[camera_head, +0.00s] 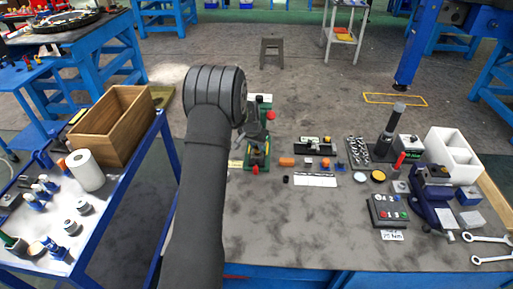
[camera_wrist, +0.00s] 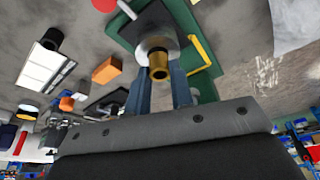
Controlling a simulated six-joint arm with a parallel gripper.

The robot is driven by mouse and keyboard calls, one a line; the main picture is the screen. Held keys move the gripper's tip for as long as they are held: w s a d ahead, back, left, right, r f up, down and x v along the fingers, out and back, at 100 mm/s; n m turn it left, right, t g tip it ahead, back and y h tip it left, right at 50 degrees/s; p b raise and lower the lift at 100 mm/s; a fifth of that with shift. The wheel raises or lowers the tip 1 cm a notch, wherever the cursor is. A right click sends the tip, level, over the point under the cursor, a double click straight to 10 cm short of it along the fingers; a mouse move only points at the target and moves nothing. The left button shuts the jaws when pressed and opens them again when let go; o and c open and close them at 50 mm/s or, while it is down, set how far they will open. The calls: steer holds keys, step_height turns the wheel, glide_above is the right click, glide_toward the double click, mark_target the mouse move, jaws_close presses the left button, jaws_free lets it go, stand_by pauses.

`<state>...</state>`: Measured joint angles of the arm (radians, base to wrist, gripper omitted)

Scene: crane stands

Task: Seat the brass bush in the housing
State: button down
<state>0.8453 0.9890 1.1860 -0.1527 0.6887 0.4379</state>
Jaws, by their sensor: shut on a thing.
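In the wrist view my gripper (camera_wrist: 159,80) has its two blue-grey fingers closed on the brass bush (camera_wrist: 158,68), a small gold hollow cylinder. Beyond the bush is the silver round housing (camera_wrist: 147,44), held in a green fixture (camera_wrist: 206,88) with a dark block. The bush overlaps the housing's face in this view; I cannot tell whether it has entered the bore or is only in front of it. In the head view my arm covers most of the gripper, and the bush and housing cannot be made out. The green fixture shows beside my arm (camera_head: 266,155).
An orange block (camera_head: 287,161), a white sheet (camera_head: 314,180) and small parts lie right of the fixture. Farther right are a black post (camera_head: 392,130), a white bin (camera_head: 452,155), a blue vise (camera_head: 430,188) and a button box (camera_head: 388,211). The front middle bench is clear.

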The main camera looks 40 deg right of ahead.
steer(key=shift+f, duration=0.55)
steer(key=shift+f, duration=0.1)
steer(key=c, duration=1.3)
jaws_free()
steer(key=shift+o, duration=0.2)
steer(key=v, duration=0.7)
steer(key=shift+r, duration=0.35)
